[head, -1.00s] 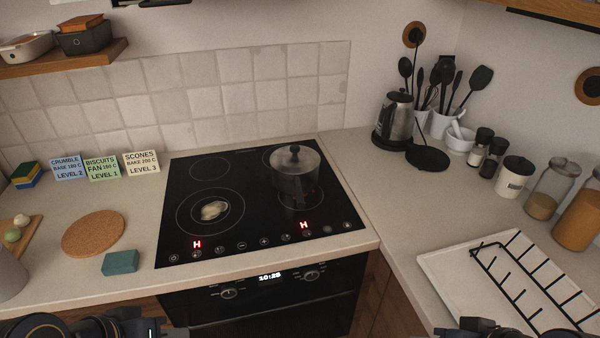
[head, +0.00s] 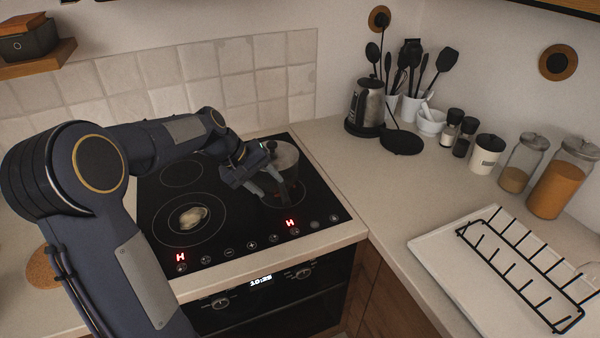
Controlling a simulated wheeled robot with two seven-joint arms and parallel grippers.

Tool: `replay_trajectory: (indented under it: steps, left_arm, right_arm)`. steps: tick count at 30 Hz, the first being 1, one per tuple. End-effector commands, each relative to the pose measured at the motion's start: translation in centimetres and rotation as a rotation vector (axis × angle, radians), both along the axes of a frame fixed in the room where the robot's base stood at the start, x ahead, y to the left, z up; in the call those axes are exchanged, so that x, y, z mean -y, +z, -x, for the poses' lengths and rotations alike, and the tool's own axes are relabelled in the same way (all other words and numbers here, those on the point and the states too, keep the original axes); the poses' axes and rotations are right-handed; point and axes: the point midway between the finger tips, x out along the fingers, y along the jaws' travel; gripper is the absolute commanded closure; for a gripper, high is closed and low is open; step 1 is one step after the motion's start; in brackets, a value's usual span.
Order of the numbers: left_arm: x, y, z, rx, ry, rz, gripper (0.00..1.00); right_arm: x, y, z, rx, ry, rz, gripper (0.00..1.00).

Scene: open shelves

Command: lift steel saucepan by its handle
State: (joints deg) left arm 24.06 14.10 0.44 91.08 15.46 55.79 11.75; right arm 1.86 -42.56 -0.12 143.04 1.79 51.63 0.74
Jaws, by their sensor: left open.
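The steel saucepan (head: 287,158) stands on the back right ring of the black hob (head: 215,240), with a lid on it. My left arm reaches in from the left across the hob. My left gripper (head: 268,188) is open at the near left side of the saucepan, in front of its lower wall. The gripper covers part of the pan, and the handle cannot be made out clearly behind the fingers. Whether the fingers touch the pan or its handle I cannot tell. My right gripper is out of view.
A small pale object (head: 193,216) lies on the front left ring. Red H signs glow on the hob's front. A kettle (head: 366,106) and dark pan-like item (head: 402,142) stand to the right. A white tray with a black rack (head: 520,270) lies at front right.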

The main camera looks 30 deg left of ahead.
Motion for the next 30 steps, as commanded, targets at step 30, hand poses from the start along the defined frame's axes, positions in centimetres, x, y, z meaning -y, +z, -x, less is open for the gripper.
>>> replay_trajectory:
  steps: [30]
  left_arm:
    - [3.2,-5.9,-3.4,0.0,-0.002,-0.001,0.75]
  right_arm:
    - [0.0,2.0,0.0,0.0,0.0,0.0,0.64]
